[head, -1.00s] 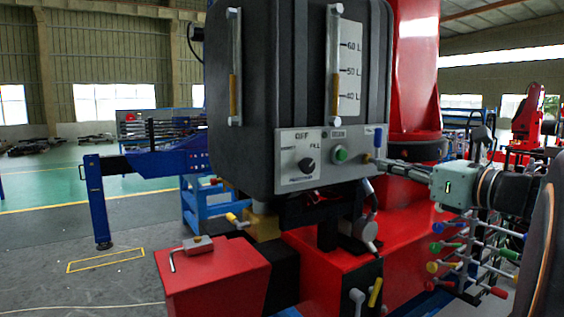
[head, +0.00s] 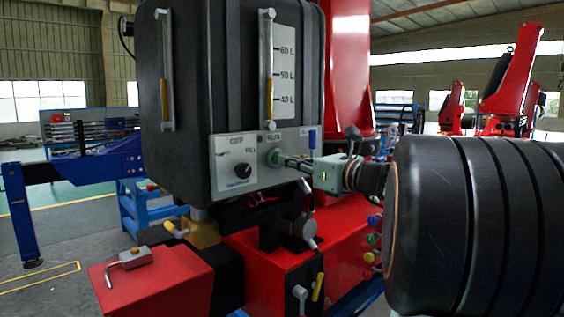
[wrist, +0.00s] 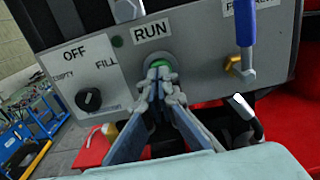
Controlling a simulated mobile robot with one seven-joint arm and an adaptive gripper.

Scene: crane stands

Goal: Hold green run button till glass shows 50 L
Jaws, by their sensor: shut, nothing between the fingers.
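The green run button (head: 275,157) is on the grey control panel (head: 225,186) under the dark tank. It also shows below the word RUN in the wrist view (wrist: 157,62). My gripper (head: 284,160) is shut and empty, its fingertips at the button's face and covering its lower part in the wrist view (wrist: 160,72). They look in contact, but I cannot tell how far the button is pressed. The sight glass (head: 267,60) beside the litre scale (head: 285,70) shows amber fluid up to just under the 50 L mark.
A black selector knob (wrist: 88,99) sits left of the button, among OFF, EMPTY and FILL. A blue-handled lever (wrist: 244,28) stands close on the right. A second glass (head: 167,70) is on the tank's left.

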